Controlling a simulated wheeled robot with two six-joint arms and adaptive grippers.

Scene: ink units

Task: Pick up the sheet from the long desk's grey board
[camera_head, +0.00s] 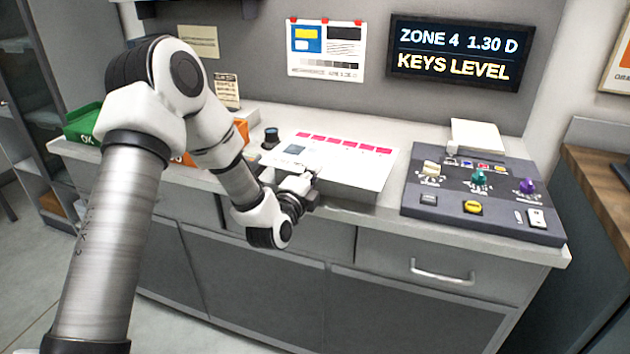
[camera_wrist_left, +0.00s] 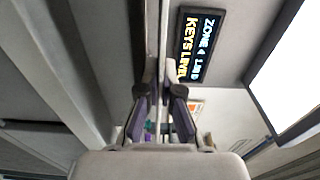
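The white sheet (camera_head: 352,165) lies flat at the front of the long desk (camera_head: 408,153), with a row of pink-red marks along its far side. A grey board under it is mostly hidden, so I cannot make out its outline. My left gripper (camera_head: 308,180) is at the sheet's near edge, coming from the front. In the left wrist view its two dark fingers (camera_wrist_left: 159,100) stand apart, with a thin pale edge-on strip between them. I cannot tell whether they touch it. My right gripper is not in view.
A control panel (camera_head: 485,200) with knobs and buttons stands to the right. A green bin (camera_head: 84,122) and an orange box (camera_head: 182,157) are at the left. A lit display (camera_head: 460,52) hangs on the wall. Drawers lie below the desk's front edge.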

